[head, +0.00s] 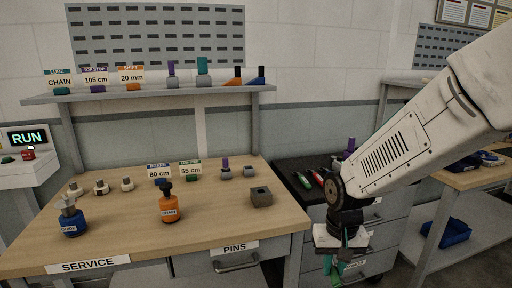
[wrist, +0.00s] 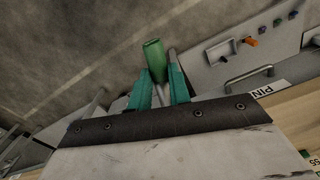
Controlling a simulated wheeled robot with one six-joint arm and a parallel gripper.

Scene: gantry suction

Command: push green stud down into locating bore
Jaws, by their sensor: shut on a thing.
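My gripper (head: 340,272) points down in front of the drawer cabinet, right of the wooden bench and below its top. In the wrist view its teal fingers (wrist: 159,88) are shut on the green stud (wrist: 153,55), which sticks out past the fingertips, slightly tilted. In the head view I cannot clearly separate the stud from the fingers. A grey block (head: 261,197) with a dark opening in its top sits near the bench's right front corner. I cannot tell whether that opening is the locating bore. The stud is apart from this block.
An orange bottle (head: 168,206) and a blue bottle (head: 72,220) stand on the wooden bench (head: 120,235). Small studs in holders line the bench's back and the shelf (head: 150,94) above. The drawer handle (head: 236,263) juts out below the PINS label. The bench's front middle is clear.

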